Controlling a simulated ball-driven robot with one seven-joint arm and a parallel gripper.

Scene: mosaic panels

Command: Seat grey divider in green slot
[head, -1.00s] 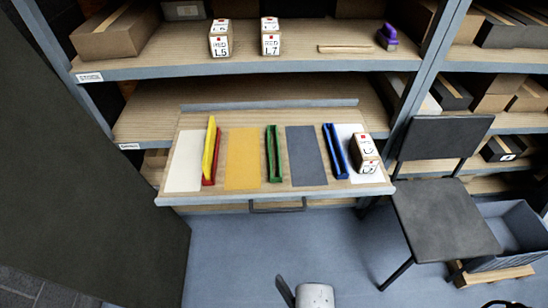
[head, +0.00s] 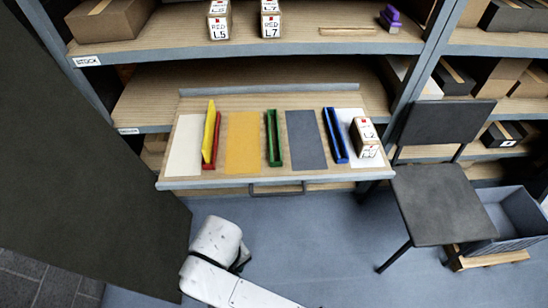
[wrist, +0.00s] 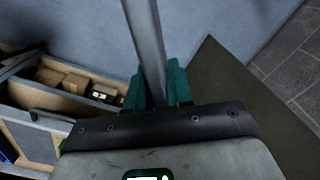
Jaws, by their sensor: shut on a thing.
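The green slot (head: 273,140) is a narrow green channel on the pulled-out tray, between a yellow panel and a grey panel; it looks empty. In the wrist view my gripper (wrist: 160,88) has teal fingers shut on a long grey strip, the grey divider (wrist: 147,35), which runs up out of the frame. The divider and fingers are away from the tray, over the floor side. The head view shows only my white arm at the bottom left, not the gripper or the divider.
A yellow divider (head: 209,130) leans in the red slot (head: 212,145). The blue slot (head: 335,135) and a labelled box (head: 365,137) are at the tray's right. A chair (head: 443,200) and grey crate (head: 515,215) stand right. A dark panel (head: 85,160) stands left.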

